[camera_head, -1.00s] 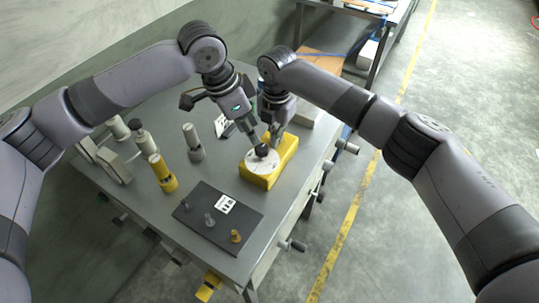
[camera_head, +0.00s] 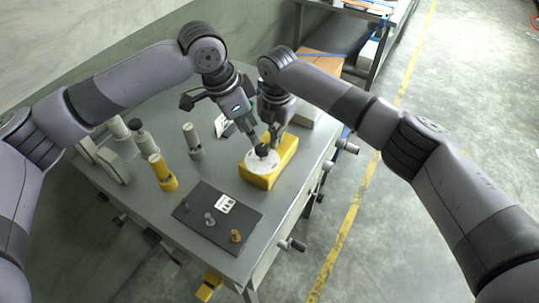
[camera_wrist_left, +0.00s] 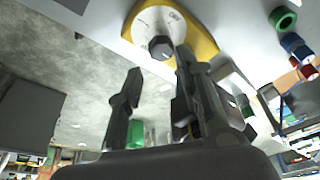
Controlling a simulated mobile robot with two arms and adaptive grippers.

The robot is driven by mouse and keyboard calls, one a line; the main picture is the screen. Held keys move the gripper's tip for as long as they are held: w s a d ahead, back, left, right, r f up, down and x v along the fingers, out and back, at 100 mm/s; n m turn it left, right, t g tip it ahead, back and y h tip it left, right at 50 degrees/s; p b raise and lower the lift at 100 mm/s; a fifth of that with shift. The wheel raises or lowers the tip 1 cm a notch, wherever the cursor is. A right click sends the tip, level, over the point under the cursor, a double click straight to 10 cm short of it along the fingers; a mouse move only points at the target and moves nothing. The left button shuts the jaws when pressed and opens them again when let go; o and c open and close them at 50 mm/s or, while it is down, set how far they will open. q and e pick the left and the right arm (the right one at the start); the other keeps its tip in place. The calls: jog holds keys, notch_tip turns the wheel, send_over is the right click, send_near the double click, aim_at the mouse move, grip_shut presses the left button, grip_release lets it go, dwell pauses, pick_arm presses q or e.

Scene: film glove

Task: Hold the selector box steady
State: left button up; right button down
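The selector box (camera_head: 287,158) is yellow, with a white dial plate (camera_head: 256,164) and a black knob (camera_head: 262,150) on top. It sits on the grey table. In the left wrist view the box (camera_wrist_left: 203,44) is at the top, its knob (camera_wrist_left: 161,47) beyond my fingers. My left gripper (camera_head: 252,137) is just above and left of the knob; in its wrist view its fingers (camera_wrist_left: 158,78) are apart with nothing between them. My right gripper (camera_head: 275,132) points down at the box's far edge. Its fingertips are too small and partly hidden to tell their opening or contact.
A dark plate (camera_head: 192,222) with several small pegs and a white label lies in front of the box. A yellow-based cylinder (camera_head: 163,173) and a grey cylinder (camera_head: 193,143) stand to the left. Handles (camera_head: 292,244) stick out from the table's right side.

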aim_at(262, 148)
pick_arm(q)
jog(key=shift+o, duration=1.4)
jog(key=shift+s+d+r, duration=0.15)
jog(key=shift+s, duration=0.15)
jog(key=shift+o, duration=0.7)
jog(key=r+n, duration=0.1)
jog(key=s+r+n+t, duration=0.1)
jog(key=s+r+n, duration=0.1)
jog(key=n, duration=0.1)
jog(key=shift+a+t, duration=0.3)
jog(key=shift+n, duration=0.4)
jog(key=x, duration=1.1)
jog(key=shift+w+a, duration=0.2)
jog(key=shift+w, duration=0.05)
jog(key=c, duration=1.1)
